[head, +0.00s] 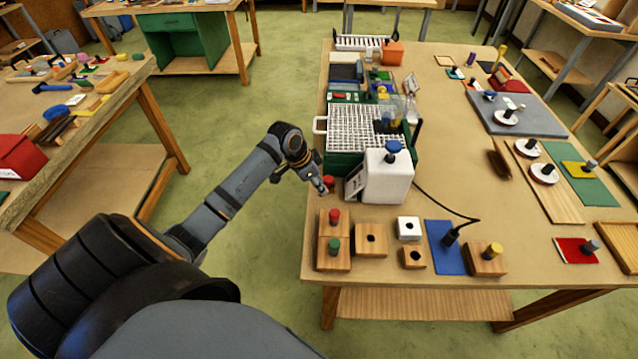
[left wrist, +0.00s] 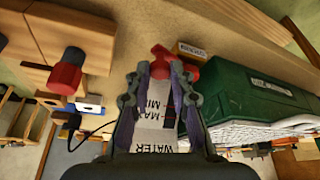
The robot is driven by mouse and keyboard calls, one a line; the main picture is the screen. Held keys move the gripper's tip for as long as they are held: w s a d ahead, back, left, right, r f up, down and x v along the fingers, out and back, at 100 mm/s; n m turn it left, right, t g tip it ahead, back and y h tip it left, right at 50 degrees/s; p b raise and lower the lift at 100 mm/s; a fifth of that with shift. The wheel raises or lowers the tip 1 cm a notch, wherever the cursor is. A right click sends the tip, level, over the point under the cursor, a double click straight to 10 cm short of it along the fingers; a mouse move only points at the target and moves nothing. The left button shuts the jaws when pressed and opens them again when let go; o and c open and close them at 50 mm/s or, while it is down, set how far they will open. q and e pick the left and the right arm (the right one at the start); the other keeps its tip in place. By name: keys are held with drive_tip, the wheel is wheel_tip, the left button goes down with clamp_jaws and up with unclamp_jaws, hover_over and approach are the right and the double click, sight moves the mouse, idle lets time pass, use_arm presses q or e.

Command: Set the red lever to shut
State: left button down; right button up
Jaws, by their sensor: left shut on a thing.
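The white water container (head: 390,178) stands near the left edge of the table, with a blue knob on top. Its face with WATER, MAX and MIN markings (left wrist: 160,128) shows between my fingers in the left wrist view. The red lever (left wrist: 162,58) is at the fingertips there; it also shows as a small red spot in the head view (head: 329,180). My left gripper (head: 319,185) reaches in from the left at the table edge and is shut on the lever; it also shows in the left wrist view (left wrist: 163,75). The lever's exact angle is unclear.
A green crate with a white rack (head: 340,163) stands just behind the container. Wooden blocks, one with a red knob (head: 334,216) and one with a green knob (head: 333,245), sit in front. A black cable (head: 440,202) runs to the right.

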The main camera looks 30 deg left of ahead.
use_arm(q)
drive_tip(key=d+n+p, duration=0.1)
drive_tip(key=p, duration=0.1)
drive_tip(key=d+n+y+p, duration=0.1)
drive_tip(key=n+p, duration=0.1)
drive_tip(key=shift+w+r, duration=0.15)
drive_tip(key=shift+r, duration=0.25)
drive_tip(key=shift+w+d+f+n+t+y+p, duration=0.15)
drive_tip(key=shift+f+n+t+y+p, duration=0.15)
drive_tip(key=shift+n+p, duration=0.3)
drive_tip(key=c, duration=1.2)
unclamp_jaws()
drive_tip(key=v, duration=1.2)
drive_tip(key=shift+f, duration=0.1)
